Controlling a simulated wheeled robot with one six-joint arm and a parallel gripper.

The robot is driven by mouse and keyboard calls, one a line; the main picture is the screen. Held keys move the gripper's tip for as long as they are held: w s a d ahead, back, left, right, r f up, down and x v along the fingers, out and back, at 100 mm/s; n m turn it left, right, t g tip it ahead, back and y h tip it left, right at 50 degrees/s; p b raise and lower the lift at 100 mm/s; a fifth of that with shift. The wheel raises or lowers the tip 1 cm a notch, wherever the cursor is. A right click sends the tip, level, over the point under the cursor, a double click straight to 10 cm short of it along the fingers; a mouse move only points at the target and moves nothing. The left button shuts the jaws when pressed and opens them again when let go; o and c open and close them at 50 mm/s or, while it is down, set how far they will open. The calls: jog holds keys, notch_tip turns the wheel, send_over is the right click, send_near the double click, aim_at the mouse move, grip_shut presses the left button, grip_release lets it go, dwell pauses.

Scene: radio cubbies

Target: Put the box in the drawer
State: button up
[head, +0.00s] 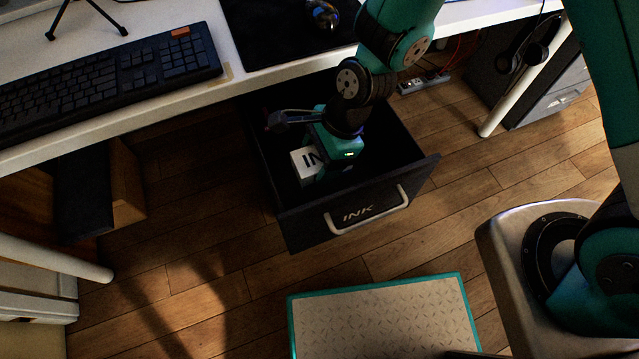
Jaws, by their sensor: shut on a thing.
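A dark drawer (301,226) with a light handle and the label INK stands pulled open under the desk. A small white box (305,162) with dark lettering shows inside the drawer's opening, toward its left side. My gripper (322,172) reaches down into the drawer from above and is shut on the box. The gripper body covers the box's right part, and the fingertips are mostly hidden. I cannot tell whether the box touches the drawer floor.
The white desk (140,117) with a black keyboard (115,72) overhangs the drawer's back. A white desk leg (516,87) stands at right. A teal-edged mat or panel (385,318) lies in front. Wooden floor is clear around the drawer front.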

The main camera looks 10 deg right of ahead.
aim_at(314, 195)
notch_tip(314, 195, down, 11)
jog(key=shift+r+b, duration=0.2)
jog(key=shift+b, duration=0.9)
jog(key=shift+f, duration=0.1)
jog(key=o, duration=1)
jog(key=shift+c, duration=0.2)
